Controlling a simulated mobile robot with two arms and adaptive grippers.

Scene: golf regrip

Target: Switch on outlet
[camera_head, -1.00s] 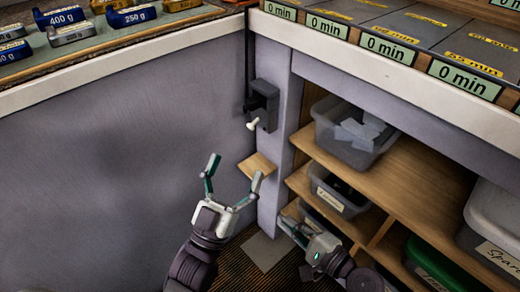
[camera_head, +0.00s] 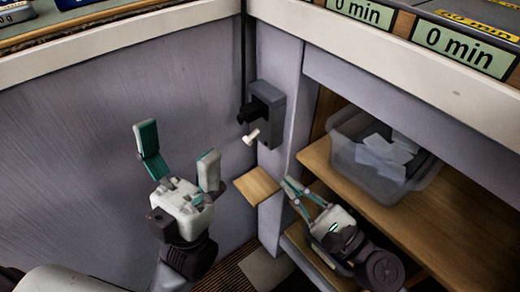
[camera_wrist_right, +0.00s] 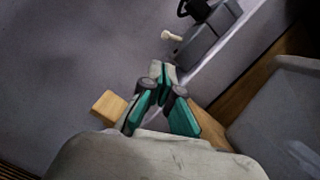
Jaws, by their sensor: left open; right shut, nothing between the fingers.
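The outlet (camera_head: 271,112) is a dark grey box on the narrow panel in the inner corner, with a black part on its left and a pale lever (camera_head: 250,136) sticking out below. It also shows at the top of the right wrist view (camera_wrist_right: 208,30), with the pale lever left of it. My left gripper (camera_head: 178,150) is open and empty, left of the outlet and a little lower. My right gripper (camera_head: 287,188) is shut and empty, below the outlet, apart from it. In the right wrist view its fingertips (camera_wrist_right: 162,68) meet below the lever.
A small wooden ledge (camera_head: 257,186) juts out below the outlet, close left of my right gripper. Wooden shelves (camera_head: 440,215) with a clear bin (camera_head: 350,160) of white pieces lie to the right. A pale counter edge (camera_head: 300,20) runs above.

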